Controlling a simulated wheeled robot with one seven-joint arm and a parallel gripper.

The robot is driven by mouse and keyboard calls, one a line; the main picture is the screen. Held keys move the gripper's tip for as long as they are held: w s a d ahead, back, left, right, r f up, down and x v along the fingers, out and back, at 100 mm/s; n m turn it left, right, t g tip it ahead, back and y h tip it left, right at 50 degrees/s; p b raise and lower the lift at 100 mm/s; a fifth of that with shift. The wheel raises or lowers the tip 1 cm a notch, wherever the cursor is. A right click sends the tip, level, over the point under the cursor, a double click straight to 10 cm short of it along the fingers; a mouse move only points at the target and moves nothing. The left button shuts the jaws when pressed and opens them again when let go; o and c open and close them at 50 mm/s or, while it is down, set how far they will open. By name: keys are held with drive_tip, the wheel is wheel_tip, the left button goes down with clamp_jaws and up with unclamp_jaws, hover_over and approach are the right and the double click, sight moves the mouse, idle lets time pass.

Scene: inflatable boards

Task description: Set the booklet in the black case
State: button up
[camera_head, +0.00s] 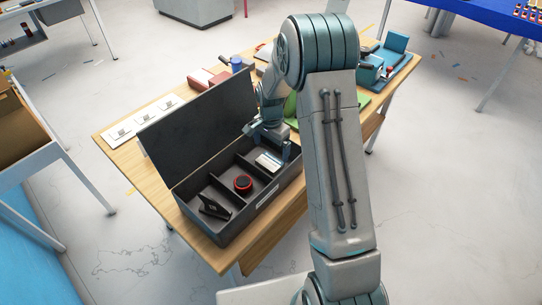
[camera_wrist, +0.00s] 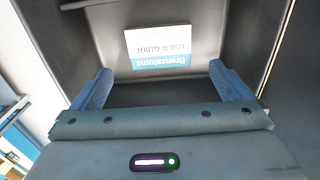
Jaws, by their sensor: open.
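The black case (camera_head: 222,232) stands open on the wooden table, its lid tilted up at the back left. The white and blue booklet (camera_head: 268,163) lies in the case's right-hand compartment. In the wrist view the booklet (camera_wrist: 158,47) reads "USER GUIDE" upside down and appears to lie on the compartment floor near a wall. My gripper (camera_head: 270,144) is over that compartment, close above the booklet. Its two fingers (camera_wrist: 163,86) are wide apart with nothing between them, and the booklet is beyond the fingertips.
The case's other compartments hold a round black and red item (camera_head: 243,183) and a small black item (camera_head: 213,207). White cards (camera_head: 124,131) lie left of the raised lid (camera_head: 200,120). Blue, red and green items crowd the table's far part behind my arm.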

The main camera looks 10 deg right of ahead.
sight(271, 160)
drive_tip(key=s+r+n+t, duration=0.1)
drive_tip(key=s+r, duration=0.2)
drive_tip(key=r, duration=0.4)
drive_tip(key=s+r+n, duration=0.1)
drive_tip(key=s+r, duration=0.2)
drive_tip(key=r, duration=0.4)
drive_tip(key=s+r+n+t, duration=0.1)
drive_tip(key=s+r+n, duration=0.2)
drive_tip(key=s, duration=0.8)
drive_tip(key=s+r+n+t, duration=0.1)
drive_tip(key=s+r+n, duration=0.3)
drive_tip(key=s, duration=0.7)
drive_tip(key=shift+r+n+t+b, duration=0.25)
drive_tip(key=shift+n+t+b, duration=0.1)
drive_tip(key=shift+n, duration=0.55)
